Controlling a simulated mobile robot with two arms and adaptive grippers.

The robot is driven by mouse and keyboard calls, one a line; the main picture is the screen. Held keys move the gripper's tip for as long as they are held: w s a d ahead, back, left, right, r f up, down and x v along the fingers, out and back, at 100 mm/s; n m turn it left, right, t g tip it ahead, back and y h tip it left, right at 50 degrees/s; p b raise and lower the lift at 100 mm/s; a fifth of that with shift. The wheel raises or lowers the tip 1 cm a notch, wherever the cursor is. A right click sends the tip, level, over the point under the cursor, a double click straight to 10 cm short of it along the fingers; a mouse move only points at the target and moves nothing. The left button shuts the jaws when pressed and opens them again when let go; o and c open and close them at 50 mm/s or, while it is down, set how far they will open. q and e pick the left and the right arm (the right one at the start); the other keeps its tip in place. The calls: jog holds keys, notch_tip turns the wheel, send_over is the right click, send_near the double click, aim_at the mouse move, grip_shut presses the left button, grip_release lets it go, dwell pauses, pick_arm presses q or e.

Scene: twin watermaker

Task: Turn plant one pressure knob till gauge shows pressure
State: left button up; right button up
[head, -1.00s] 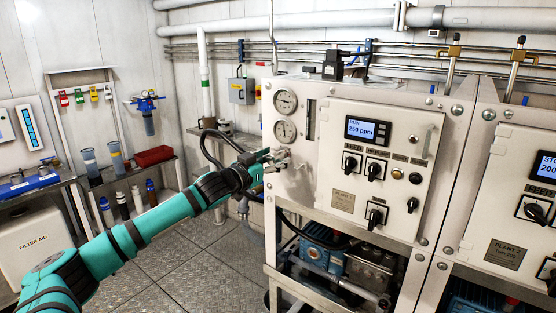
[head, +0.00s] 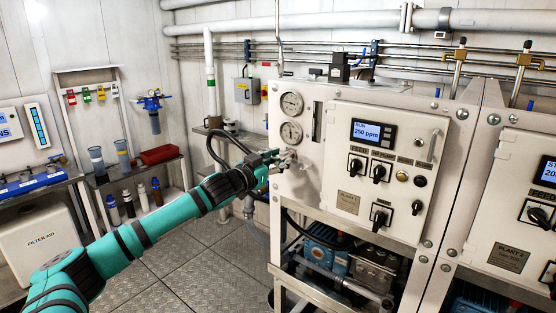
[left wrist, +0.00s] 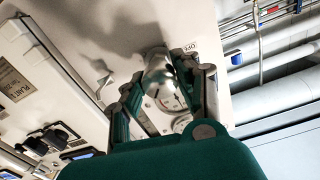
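The plant one panel (head: 311,178) has two round gauges at its left, an upper gauge (head: 291,104) and a lower gauge (head: 290,133). Their needles are too small to read in the head view. My left gripper (head: 277,158) is at the panel just below the lower gauge and hides most of the knob there. In the left wrist view, a silver pressure knob (left wrist: 159,66) sits between the fingertips of my left gripper (left wrist: 160,76), which look closed against its sides. My right gripper is not in view.
The plant one display (head: 373,132) reads RUN, 250 ppm, above several black switches. A black hose (head: 213,147) loops behind my left arm. Plant 2's panel (head: 510,248) is at the right. Open floor (head: 170,268) lies in front of the left shelves.

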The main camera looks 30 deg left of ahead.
pick_arm(q)
jog(key=o, duration=0.5)
jog(key=shift+w+f, duration=0.1)
jog(key=shift+c, duration=0.2)
jog(key=s+a, duration=0.1)
jog(key=s, duration=1.1)
dwell(0.3)
